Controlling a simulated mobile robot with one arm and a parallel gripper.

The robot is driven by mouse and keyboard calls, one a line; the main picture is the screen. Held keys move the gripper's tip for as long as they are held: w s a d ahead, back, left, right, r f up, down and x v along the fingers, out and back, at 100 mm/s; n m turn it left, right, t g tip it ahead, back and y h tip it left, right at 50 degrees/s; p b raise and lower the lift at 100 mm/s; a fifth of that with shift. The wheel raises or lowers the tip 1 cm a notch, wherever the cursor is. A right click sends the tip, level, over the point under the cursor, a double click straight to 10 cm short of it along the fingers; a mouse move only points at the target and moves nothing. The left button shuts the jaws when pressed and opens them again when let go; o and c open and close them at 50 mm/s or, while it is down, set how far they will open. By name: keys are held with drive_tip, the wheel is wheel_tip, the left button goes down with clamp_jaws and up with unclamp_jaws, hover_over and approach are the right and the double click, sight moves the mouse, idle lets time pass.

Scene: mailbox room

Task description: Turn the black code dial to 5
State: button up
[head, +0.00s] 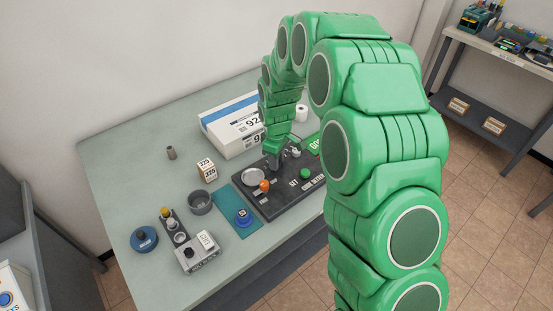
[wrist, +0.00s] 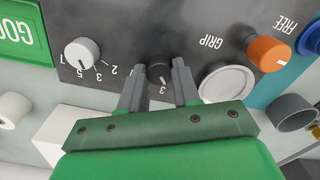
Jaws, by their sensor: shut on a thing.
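The black code dial (wrist: 160,72) sits on a dark control panel (wrist: 130,25). My gripper (wrist: 158,68) has one finger on each side of it and is shut on it. A small white 3 shows beside the dial, at its lower edge in the wrist view; the other marks around it are hidden or too small to read. In the head view my gripper (head: 273,160) is down at the far left part of the panel (head: 278,207) and the dial is hidden by it.
On the panel, a white numbered knob (wrist: 82,53), a round silver disc (wrist: 228,82) and an orange knob (wrist: 268,52) are close by. A white box (head: 225,137) stands behind my gripper. Several small items lie on the table's left side, with bare tabletop (head: 125,180) between.

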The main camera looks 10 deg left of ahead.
drive_tip(key=m, duration=1.1)
drive_tip(key=shift+m, duration=0.4)
idle(0.3)
drive_tip(key=o, duration=1.1)
drive_tip(key=shift+c, duration=0.2)
drive_tip(key=shift+r, duration=0.1)
wheel_tip(320, 180, up, 7)
drive_tip(key=shift+w+f, duration=0.1)
drive_tip(key=shift+r, duration=0.4)
